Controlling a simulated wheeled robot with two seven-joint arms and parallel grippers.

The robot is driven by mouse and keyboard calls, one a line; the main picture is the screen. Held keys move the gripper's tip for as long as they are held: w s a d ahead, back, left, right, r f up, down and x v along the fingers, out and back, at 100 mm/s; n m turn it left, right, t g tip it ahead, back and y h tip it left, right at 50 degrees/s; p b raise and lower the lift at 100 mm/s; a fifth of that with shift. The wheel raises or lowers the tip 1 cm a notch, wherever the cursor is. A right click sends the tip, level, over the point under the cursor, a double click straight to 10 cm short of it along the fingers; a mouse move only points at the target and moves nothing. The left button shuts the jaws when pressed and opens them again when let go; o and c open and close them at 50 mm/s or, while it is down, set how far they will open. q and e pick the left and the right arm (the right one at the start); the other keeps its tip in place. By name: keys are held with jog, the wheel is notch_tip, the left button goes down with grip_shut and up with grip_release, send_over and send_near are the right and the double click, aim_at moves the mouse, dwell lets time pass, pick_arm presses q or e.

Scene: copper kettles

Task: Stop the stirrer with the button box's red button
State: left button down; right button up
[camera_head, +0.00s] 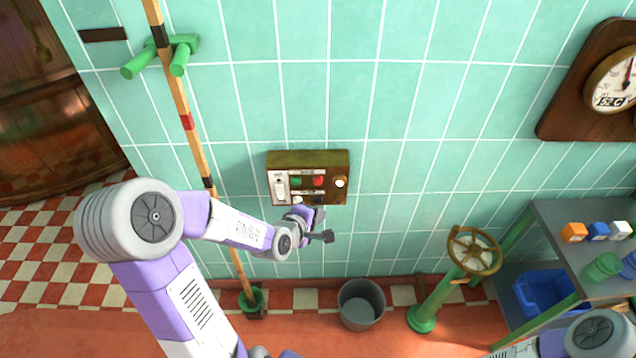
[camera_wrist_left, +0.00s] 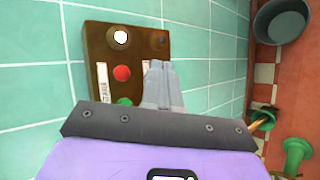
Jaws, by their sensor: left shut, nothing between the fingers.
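The button box (camera_head: 308,159) is a brown box on the tiled wall in the middle of the head view. Its red button (camera_head: 318,181) sits between a green button (camera_head: 296,181) and a bright white round lamp or button (camera_head: 340,183). My left gripper (camera_head: 324,228) is just below the box, shut and empty. In the left wrist view, the shut fingers (camera_wrist_left: 159,68) are to the right of the red button (camera_wrist_left: 122,73) and overlap the box's edge (camera_wrist_left: 88,45); contact cannot be told. The green button is partly hidden there. No stirrer can be made out. My right gripper is out of view.
A grey bucket (camera_head: 361,304) and a handwheel on a green stand (camera_head: 474,250) are below. A shelf (camera_head: 560,220) with cubes and cups is at right.

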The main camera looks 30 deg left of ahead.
aim_at(316, 188)
pick_arm(q)
jog(key=w+a, duration=0.4)
jog(key=w, duration=0.3)
jog(key=shift+a, duration=0.15)
dwell(2.0)
jog(key=shift+w+a, duration=0.15)
jog(key=shift+w, duration=0.15)
jog(key=shift+w+a, duration=0.25)
jog(key=shift+w, duration=0.15)
dwell(0.7)
jog(key=shift+s, duration=0.15)
jog(key=shift+s+d, duration=0.45)
jog(key=shift+s, duration=0.2)
jog(key=shift+s+d+p, duration=0.15)
jog(key=shift+s+d, duration=0.3)
jog(key=shift+s, duration=0.25)
jog(key=shift+s+d+p, duration=0.1)
jog(key=shift+s+d, duration=0.3)
jog(key=shift+s, duration=0.35)
jog(key=shift+s+d+p, duration=0.15)
jog(key=shift+s+d, duration=0.3)
jog(key=shift+s, duration=0.25)
